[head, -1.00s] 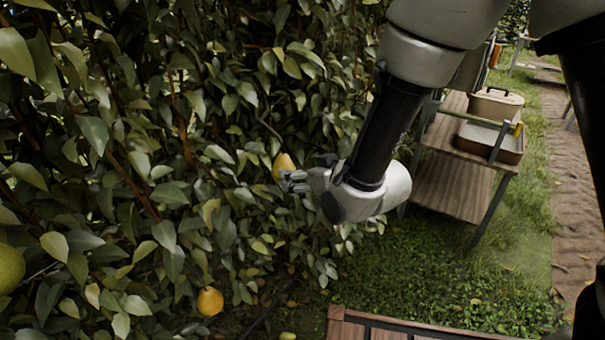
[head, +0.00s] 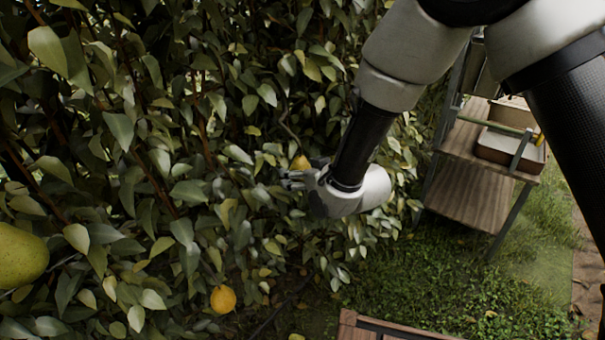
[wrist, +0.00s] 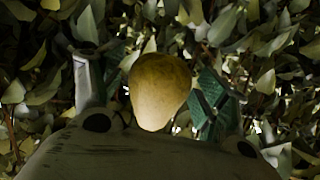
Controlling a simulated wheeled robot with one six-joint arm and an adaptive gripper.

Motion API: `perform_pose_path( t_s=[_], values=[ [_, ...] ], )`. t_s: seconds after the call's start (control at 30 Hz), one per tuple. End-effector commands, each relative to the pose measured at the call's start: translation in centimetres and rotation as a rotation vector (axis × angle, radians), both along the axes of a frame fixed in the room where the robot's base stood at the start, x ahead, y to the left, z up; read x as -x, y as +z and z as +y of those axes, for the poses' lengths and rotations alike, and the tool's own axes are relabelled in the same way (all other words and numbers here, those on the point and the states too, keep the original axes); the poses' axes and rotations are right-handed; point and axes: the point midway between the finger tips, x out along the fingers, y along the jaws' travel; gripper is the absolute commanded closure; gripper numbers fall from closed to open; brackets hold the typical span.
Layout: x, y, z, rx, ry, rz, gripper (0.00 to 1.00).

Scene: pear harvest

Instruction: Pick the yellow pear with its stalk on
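A yellow pear (head: 300,162) hangs among the leaves of the hedge, its lower part hidden behind my gripper in the head view. My gripper (head: 288,181) is at the leaves, right at this pear. In the wrist view the same yellow pear (wrist: 160,90) is between the two spread fingers of my gripper (wrist: 155,98). A narrow gap seems to show on each side, so the fingers look open around it. The stalk cannot be made out in either view.
Another yellow-orange pear (head: 223,299) hangs low in the hedge. A large greenish pear (head: 20,255) is at the left edge. Dense leaves surround my gripper. A wooden shelf (head: 470,190) with a tray (head: 508,150) stands to the right on grass.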

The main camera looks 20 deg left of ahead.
Motion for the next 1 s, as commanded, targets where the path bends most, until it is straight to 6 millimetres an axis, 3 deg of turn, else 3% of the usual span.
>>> perform_pose_path(
  t_s=[0.03, 0.2, 1.0],
  values=[
    [0.0, 0.0, 0.0, 0.000, 0.000, 0.000, 0.42],
    [0.0, 0.0, 0.0, 0.000, 0.000, 0.000, 0.73],
    [1.1, 0.3, -0.6, 0.088, 0.000, 0.146, 0.74]
  ],
)
